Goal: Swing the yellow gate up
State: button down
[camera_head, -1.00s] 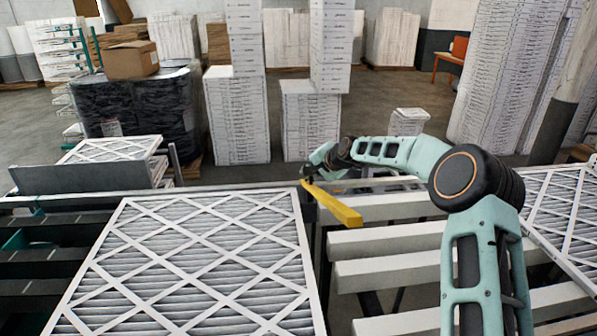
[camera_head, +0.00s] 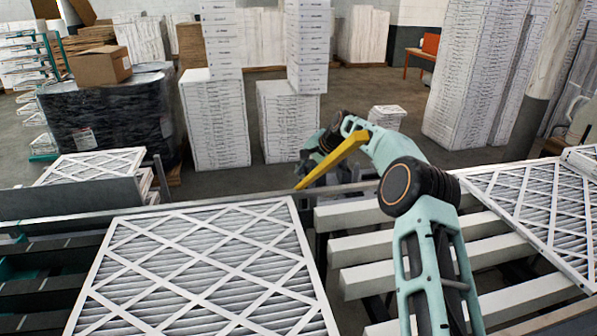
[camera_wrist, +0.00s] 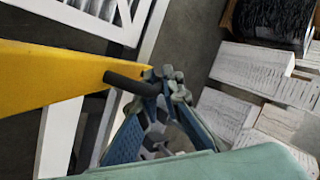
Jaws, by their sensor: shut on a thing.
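The yellow gate (camera_head: 337,156) is a bar in the head view. It slants up to the right from its low end by the rail of the conveyor, with its other end raised in front of my arm. In the wrist view the yellow gate (camera_wrist: 50,78) comes in from the left, and a dark round handle (camera_wrist: 130,84) sticks out from its end. My gripper (camera_wrist: 158,82) is shut on this handle at its tip. In the head view my gripper (camera_head: 318,147) is small and partly hidden behind the bar.
A large pleated filter (camera_head: 200,270) lies on the conveyor at left of the gate. White rollers (camera_head: 400,247) run to the right, with another filter (camera_head: 530,200) on them. Stacks of white boxes (camera_head: 215,120) and a black-wrapped pallet (camera_head: 105,120) stand behind on the floor.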

jog(key=shift+w+a+r+g, duration=0.15)
jog(key=shift+w+r+g, duration=0.15)
jog(key=shift+w+r, duration=0.2)
dwell(0.4)
jog(key=c, duration=2.4)
grip_release()
jog(key=v, duration=1.2)
jog(key=shift+f, duration=0.1)
jog(key=shift+s, duration=0.1)
